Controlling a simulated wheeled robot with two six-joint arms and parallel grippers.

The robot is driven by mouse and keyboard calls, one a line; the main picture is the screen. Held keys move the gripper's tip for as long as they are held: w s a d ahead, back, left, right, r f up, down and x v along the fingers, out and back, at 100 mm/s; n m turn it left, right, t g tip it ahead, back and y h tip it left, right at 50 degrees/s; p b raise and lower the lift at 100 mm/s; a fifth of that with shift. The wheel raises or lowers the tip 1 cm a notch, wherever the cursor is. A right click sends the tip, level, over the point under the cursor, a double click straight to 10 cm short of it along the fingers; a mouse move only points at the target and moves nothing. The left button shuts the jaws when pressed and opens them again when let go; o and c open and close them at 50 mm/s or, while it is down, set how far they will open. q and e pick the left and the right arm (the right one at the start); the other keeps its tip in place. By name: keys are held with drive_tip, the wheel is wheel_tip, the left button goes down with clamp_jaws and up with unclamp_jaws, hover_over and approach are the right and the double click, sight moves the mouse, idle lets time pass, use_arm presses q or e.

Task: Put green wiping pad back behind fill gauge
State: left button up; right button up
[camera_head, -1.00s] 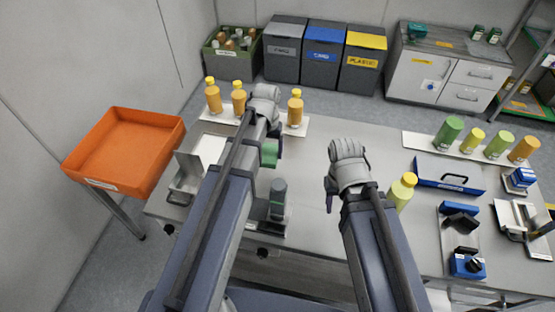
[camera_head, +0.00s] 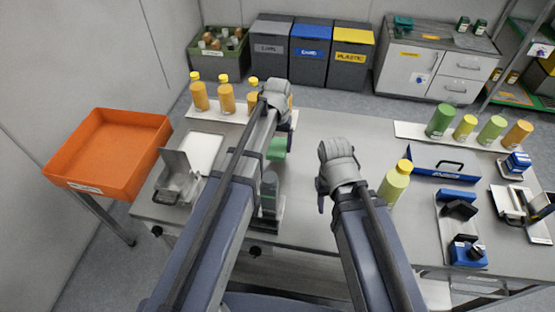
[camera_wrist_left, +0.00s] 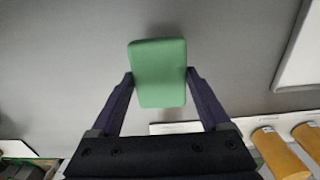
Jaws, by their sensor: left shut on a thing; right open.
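The green wiping pad (camera_wrist_left: 158,73) is between the two fingers of my left gripper (camera_wrist_left: 160,82), which is shut on it. In the head view the pad (camera_head: 277,147) shows beside my left forearm, above the table. My left fingers are mostly hidden there by the arm. My right gripper (camera_head: 321,196) is open over the middle of the table, left of a yellow-green bottle (camera_head: 394,184). I cannot tell for certain which fixture is the fill gauge. A dark upright cylinder (camera_head: 269,192) on a base stands near the front edge, partly hidden by my left arm.
Orange bottles (camera_head: 227,98) stand at the back left, partly behind my left arm. A metal fixture (camera_head: 178,178) and an orange tray (camera_head: 110,150) are at left. A blue holder (camera_head: 444,163) and blue-black fixtures (camera_head: 463,250) fill the right. The middle back of the table is clear.

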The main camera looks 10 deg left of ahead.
sight(278, 153)
use_arm(q)
drive_tip(key=shift+f+b, duration=1.8)
drive_tip(key=shift+f, duration=0.4)
use_arm(e)
drive_tip(key=shift+f, duration=2.15)
use_arm(q)
drive_tip(key=shift+f, duration=0.2)
use_arm(e)
drive_tip(key=shift+f, duration=0.2)
use_arm(q)
drive_tip(key=o, duration=1.2)
drive_tip(key=shift+c, duration=0.2)
drive_tip(key=shift+r, duration=0.15)
use_arm(e)
drive_tip(key=shift+r, duration=0.1)
use_arm(q)
wheel_tip(278, 153, up, 12)
drive_tip(key=p, duration=1.2)
drive_tip(key=shift+r, duration=0.15)
use_arm(e)
wheel_tip(278, 153, up, 12)
drive_tip(key=shift+r, duration=0.15)
